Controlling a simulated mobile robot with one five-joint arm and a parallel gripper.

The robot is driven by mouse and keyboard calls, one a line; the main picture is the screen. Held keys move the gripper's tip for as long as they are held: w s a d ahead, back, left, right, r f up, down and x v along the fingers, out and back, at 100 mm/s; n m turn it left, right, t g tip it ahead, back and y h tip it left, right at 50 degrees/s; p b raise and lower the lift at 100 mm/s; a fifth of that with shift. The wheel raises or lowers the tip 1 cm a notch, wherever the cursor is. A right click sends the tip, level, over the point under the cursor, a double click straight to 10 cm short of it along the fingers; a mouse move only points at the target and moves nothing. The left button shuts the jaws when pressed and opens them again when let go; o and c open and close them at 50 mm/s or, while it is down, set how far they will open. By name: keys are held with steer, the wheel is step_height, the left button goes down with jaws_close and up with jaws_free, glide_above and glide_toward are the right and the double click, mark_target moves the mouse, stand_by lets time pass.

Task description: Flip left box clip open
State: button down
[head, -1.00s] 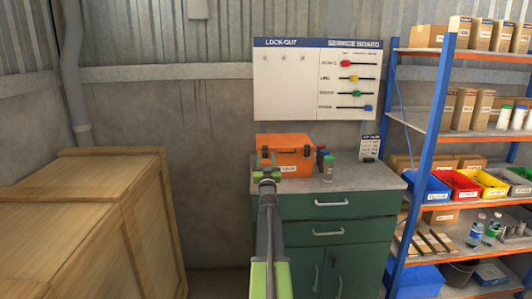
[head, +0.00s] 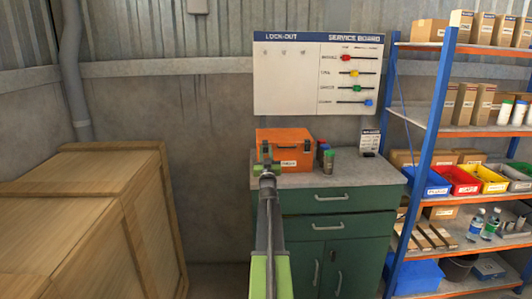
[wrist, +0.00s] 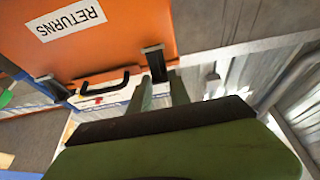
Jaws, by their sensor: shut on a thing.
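An orange box (head: 296,137) with a white label stands on the green cabinet's grey top. In the wrist view the box (wrist: 120,40) appears upside down, with its label reading RETURNS. It has a black handle (wrist: 106,83) and two dark clips. The left clip (wrist: 155,62) is on the right in the wrist view; the other clip (wrist: 52,87) is on the left there. My gripper (head: 266,160) is at the box's front left and covers part of it. In the wrist view its fingers (wrist: 161,92) are shut on the left clip, one on each side.
A wooden crate (head: 85,200) is at the left. A shelf rack (head: 430,130) stands at the right. A board (head: 315,75) hangs on the wall behind.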

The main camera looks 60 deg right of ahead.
steer(key=f+t+h+b, duration=0.1)
steer(key=b, duration=0.3)
steer(key=f+t+h+b, duration=0.1)
steer(key=h+b, duration=0.1)
steer(key=b, duration=0.3)
steer(key=shift+s+a+f+t, duration=0.1)
steer(key=shift+a+f+t, duration=0.1)
steer(key=shift+a+t, duration=0.1)
steer(key=shift+a+r+h, duration=0.1)
steer(key=shift+r+h, duration=0.1)
steer(key=shift+h, duration=0.1)
steer(key=c, duration=1.2)
jaws_free()
steer(key=shift+s, duration=0.1)
